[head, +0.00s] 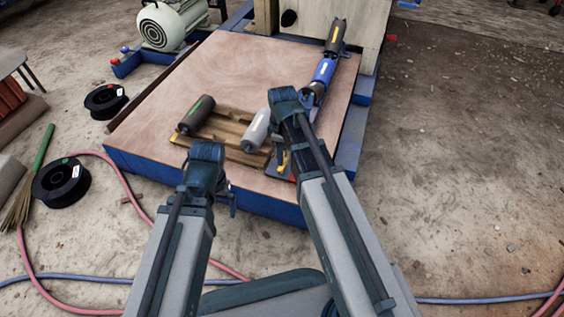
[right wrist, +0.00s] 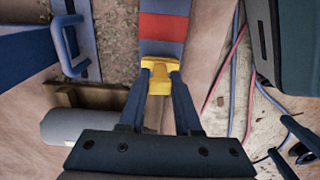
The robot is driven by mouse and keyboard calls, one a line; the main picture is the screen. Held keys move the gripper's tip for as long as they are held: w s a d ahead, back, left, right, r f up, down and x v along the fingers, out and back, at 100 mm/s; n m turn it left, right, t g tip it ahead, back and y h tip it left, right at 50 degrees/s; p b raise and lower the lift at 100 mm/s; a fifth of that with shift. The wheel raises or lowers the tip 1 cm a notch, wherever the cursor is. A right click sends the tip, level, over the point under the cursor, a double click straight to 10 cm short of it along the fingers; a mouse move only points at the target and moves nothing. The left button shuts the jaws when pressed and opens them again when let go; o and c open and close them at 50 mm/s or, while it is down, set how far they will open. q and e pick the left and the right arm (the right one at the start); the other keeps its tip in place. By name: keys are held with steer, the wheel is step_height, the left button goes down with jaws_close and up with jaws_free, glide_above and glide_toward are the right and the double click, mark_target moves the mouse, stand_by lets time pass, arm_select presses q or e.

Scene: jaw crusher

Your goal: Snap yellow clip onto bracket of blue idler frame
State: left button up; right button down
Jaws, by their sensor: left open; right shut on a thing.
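In the right wrist view the yellow clip (right wrist: 158,75) sits between the two fingers of my right gripper (right wrist: 160,82), which are shut on it. In the head view a small yellow patch, which looks like the clip (head: 283,160), shows beneath my right gripper (head: 281,152). The blue idler frame (head: 318,88) lies beyond my right wrist, along the platform's right side, with a blue roller and a black roller in line. My right arm partly covers its near end, and I cannot make out the bracket. My left gripper (head: 232,203) is open and empty in front of the platform.
A dark roller (head: 195,115) and a grey roller (head: 258,128) lie on a wooden pallet (head: 225,128) on the platform (head: 180,75). A blue-and-red striped piece (right wrist: 163,27) lies just beyond the clip. Hoses (head: 110,172) and cable reels (head: 62,183) are on the floor.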

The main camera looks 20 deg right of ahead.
arm_select(q)
steer(key=shift+r, duration=0.2)
arm_select(e)
steer(key=shift+r, duration=0.15)
arm_select(q)
steer(key=shift+r+p, duration=2.35)
steer(key=shift+p, duration=0.2)
arm_select(e)
steer(key=shift+r, duration=2.35)
